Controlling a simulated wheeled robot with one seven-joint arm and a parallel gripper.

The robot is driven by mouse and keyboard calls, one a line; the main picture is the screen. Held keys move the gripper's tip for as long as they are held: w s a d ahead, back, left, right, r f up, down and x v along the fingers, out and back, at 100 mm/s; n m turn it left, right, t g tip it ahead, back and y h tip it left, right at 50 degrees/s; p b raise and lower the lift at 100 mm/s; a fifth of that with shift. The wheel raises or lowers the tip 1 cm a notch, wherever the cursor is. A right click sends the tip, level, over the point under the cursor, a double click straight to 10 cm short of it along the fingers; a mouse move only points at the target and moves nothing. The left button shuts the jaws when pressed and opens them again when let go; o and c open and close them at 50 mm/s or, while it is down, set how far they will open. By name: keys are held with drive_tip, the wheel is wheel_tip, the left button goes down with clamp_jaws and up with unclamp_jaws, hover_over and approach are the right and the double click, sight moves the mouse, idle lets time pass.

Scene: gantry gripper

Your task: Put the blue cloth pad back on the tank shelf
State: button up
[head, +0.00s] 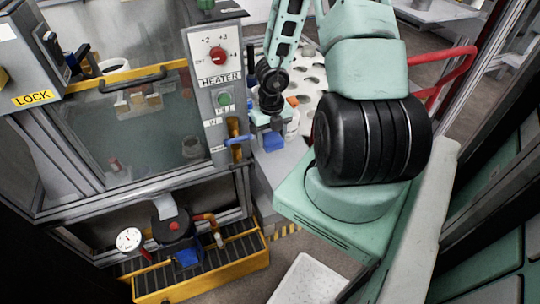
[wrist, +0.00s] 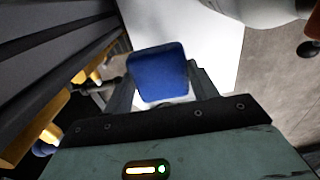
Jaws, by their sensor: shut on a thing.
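My gripper (head: 272,132) points down beside the heater panel, with its fingers partly hidden. It is shut on the blue cloth pad (head: 273,142), which hangs at the fingertips. In the wrist view the pad (wrist: 158,72) is a rounded blue block between the two fingers of my gripper (wrist: 160,85). A plain pale grey surface (head: 281,165) lies below and around the pad in the head view. I cannot tell whether the pad touches it. I cannot tell for sure which surface is the tank shelf.
The heater panel (head: 219,82) with a red knob and blue handle stands close left of my gripper. A glass-fronted tank (head: 140,135) is further left. Small bottles stand close by on the right. A yellow grated tray (head: 205,277) with a pump and gauge is below.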

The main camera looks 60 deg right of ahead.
sight(271, 159)
wheel_tip(271, 159, down, 7)
drive_tip(key=b, duration=0.3)
drive_tip(key=shift+r, duration=0.15)
drive_tip(key=o, duration=0.9)
wheel_tip(271, 159, up, 12)
drive_tip(key=p, duration=0.8)
drive_tip(key=shift+r, duration=0.1)
drive_tip(key=shift+s, duration=0.1)
